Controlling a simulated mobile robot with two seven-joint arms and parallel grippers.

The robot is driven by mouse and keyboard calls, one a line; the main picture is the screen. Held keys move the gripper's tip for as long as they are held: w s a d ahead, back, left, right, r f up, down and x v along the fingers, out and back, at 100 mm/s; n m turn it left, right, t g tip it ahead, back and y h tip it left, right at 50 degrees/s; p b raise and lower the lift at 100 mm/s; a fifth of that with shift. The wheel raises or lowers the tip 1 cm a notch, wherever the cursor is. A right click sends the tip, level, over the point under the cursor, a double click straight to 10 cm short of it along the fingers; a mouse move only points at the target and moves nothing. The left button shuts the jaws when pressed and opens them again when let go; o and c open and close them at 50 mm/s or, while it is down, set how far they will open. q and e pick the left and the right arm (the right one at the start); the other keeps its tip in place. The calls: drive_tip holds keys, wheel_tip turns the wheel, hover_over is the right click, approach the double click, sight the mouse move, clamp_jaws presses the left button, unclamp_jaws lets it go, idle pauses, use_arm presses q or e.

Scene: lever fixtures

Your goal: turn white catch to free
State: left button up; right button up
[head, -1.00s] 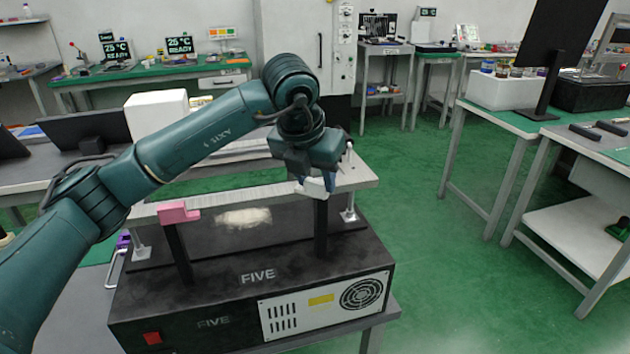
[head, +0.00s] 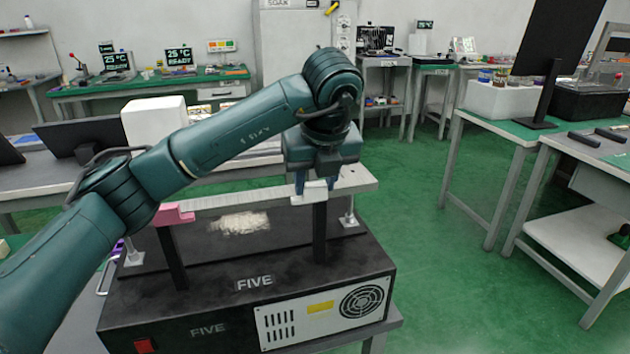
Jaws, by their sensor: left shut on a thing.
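The white catch (head: 309,198) sits at the top of the right black post on the black fixture box (head: 215,300). My left gripper (head: 315,188) points down over that post, with its fingertips at the white catch and shut on it. The fingers hide part of the catch. A pink catch (head: 176,216) sits on the left black post, apart from my gripper. My right gripper is not in view.
A pale perforated bar (head: 240,197) runs behind the posts on metal supports. The box's front has a red switch (head: 144,346) and a fan panel (head: 322,312). Open green floor lies to the right, before a side table (head: 500,123).

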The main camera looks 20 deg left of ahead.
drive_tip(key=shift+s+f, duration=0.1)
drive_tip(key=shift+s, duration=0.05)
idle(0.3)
use_arm(q)
drive_tip(key=o, duration=1)
drive_tip(key=shift+r, duration=0.1)
drive_tip(key=shift+d+r, duration=0.1)
drive_tip(key=shift+r, duration=0.15)
drive_tip(key=p+v, duration=0.2)
drive_tip(key=v, duration=1)
drive_tip(key=shift+s+r, duration=0.15)
drive_tip(key=shift+r, duration=0.15)
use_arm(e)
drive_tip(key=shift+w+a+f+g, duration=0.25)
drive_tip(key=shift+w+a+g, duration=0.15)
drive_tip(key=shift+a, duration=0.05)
